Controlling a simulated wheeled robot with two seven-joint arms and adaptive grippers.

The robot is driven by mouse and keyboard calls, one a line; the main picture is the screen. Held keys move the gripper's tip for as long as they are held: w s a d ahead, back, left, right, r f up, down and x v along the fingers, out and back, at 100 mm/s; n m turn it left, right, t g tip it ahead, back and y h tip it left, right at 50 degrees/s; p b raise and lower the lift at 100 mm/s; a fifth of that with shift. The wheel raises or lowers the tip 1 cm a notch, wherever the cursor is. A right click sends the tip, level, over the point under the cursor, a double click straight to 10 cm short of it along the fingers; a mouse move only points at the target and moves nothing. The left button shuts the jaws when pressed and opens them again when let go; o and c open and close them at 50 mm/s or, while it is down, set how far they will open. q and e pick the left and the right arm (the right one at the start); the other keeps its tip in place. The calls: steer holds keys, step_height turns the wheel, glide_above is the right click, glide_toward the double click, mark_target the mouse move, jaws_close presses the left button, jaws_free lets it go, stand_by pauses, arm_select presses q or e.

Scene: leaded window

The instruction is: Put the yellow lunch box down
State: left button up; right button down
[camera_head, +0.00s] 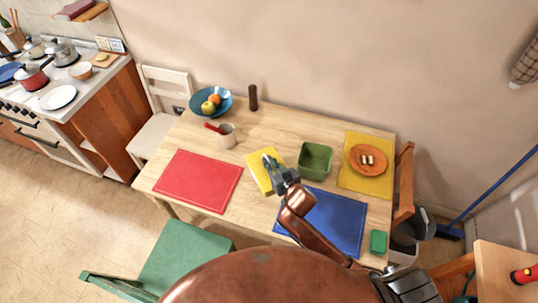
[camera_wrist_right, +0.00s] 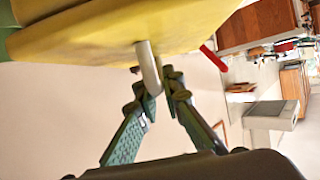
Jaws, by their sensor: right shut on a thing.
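The yellow lunch box (camera_head: 258,172) is over the middle of the wooden table, between the red mat and the green container. In the wrist view it (camera_wrist_right: 120,30) fills the top, and a pale bar-like handle (camera_wrist_right: 148,68) hangs from it between the fingers. My right gripper (camera_head: 271,163) reaches over the lunch box and is shut on it; its fingertips also show in the wrist view (camera_wrist_right: 160,85). The arm covers part of the box. I cannot tell whether the box touches the table. My left gripper is not in view.
On the table (camera_head: 180,138) are a red mat (camera_head: 197,181), a blue mat (camera_head: 335,222), a green container (camera_head: 315,161), a mug (camera_head: 227,138), a fruit bowl (camera_head: 197,103), a pepper mill (camera_head: 253,97), a yellow mat (camera_head: 350,186) with a plate (camera_head: 360,152), and a green box (camera_head: 377,242).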

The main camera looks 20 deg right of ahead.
steer(key=shift+s+a+r, duration=0.15)
steer(key=shift+s+r, duration=0.1)
steer(key=shift+s, duration=0.25)
steer(key=shift+s+a+r, duration=0.1)
steer(key=shift+s+r, duration=0.15)
steer(key=shift+s, duration=0.2)
steer(key=shift+s+r, duration=0.25)
steer(key=shift+s, duration=0.05)
steer(key=s+d+r+m+h+b, duration=0.2)
steer(key=s+d+r, duration=0.2)
steer(key=r, duration=0.5)
steer(key=shift+s+d+r+h, duration=0.15)
steer(key=shift+s+d+h, duration=0.2)
steer(key=shift+s, duration=0.8)
